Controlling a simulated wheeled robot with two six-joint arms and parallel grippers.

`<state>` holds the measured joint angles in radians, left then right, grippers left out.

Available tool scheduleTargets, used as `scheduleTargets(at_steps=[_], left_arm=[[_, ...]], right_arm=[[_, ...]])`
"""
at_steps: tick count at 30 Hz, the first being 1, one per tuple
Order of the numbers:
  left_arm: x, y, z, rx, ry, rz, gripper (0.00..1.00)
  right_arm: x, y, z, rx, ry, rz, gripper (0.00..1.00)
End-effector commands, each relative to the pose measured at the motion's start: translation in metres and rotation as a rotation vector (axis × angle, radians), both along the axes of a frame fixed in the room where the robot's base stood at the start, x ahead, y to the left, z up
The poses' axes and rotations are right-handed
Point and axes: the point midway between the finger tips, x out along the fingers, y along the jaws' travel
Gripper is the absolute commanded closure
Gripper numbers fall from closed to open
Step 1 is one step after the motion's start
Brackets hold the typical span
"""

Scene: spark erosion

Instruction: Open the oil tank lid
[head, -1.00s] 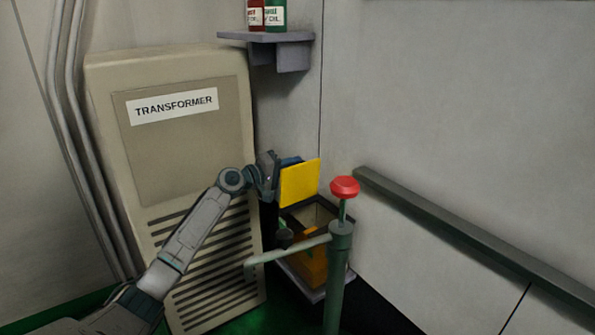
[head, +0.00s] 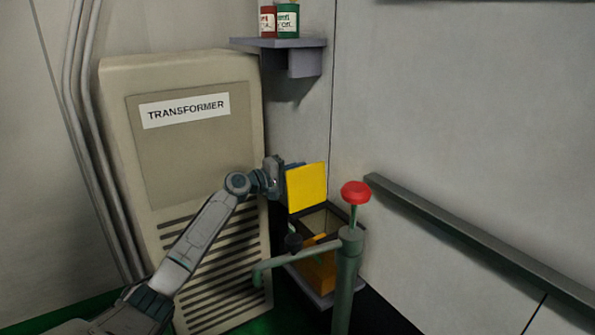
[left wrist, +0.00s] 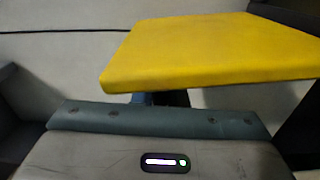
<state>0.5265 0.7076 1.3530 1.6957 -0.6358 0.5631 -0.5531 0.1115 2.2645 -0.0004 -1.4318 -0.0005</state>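The oil tank (head: 318,297) is an open-topped box low in the corner, with orange and yellow inside. Its yellow lid (head: 306,187) stands raised and steeply tilted above the tank's back-left part, so the opening shows. My left gripper (head: 280,177) is at the lid's left edge, with a blue part showing behind the lid's top. In the left wrist view the yellow lid (left wrist: 205,50) spans the space just beyond the gripper body. The fingertips are mostly hidden by the lid and gripper body, so I cannot tell whether they grip it. My right gripper is out of view.
A green post (head: 345,285) with a red knob (head: 355,192) and a side handle stands in front of the tank. The beige transformer cabinet (head: 185,160) is on the left. A shelf (head: 280,43) with cans is above. A dark rail (head: 470,237) runs along the right wall.

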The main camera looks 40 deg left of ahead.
Motion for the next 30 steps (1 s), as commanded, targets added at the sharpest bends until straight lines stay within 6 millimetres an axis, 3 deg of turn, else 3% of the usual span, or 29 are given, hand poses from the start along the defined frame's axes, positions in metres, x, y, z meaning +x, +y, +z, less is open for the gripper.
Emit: scheduleTargets(at_steps=[1, 3, 14, 17, 24, 30], left_arm=[[0.000, 0.000, -0.003, 0.002, 0.004, 0.000, 0.80], [0.000, 0.000, -0.003, 0.002, 0.004, 0.000, 0.67], [-0.004, 0.002, -0.002, 0.003, 0.002, 0.001, 0.67], [-0.014, 0.007, -0.003, 0.004, 0.002, 0.001, 0.67], [-0.053, 0.022, -0.006, 0.008, 0.005, 0.000, 0.67], [-0.080, 0.034, -0.006, 0.007, 0.006, 0.000, 0.67]], right_arm=[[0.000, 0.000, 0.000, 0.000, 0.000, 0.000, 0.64], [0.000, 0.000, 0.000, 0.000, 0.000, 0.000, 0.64], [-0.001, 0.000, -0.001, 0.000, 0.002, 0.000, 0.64], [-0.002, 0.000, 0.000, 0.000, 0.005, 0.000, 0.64], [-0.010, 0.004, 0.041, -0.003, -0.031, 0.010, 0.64], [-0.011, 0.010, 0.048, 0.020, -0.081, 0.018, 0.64]])
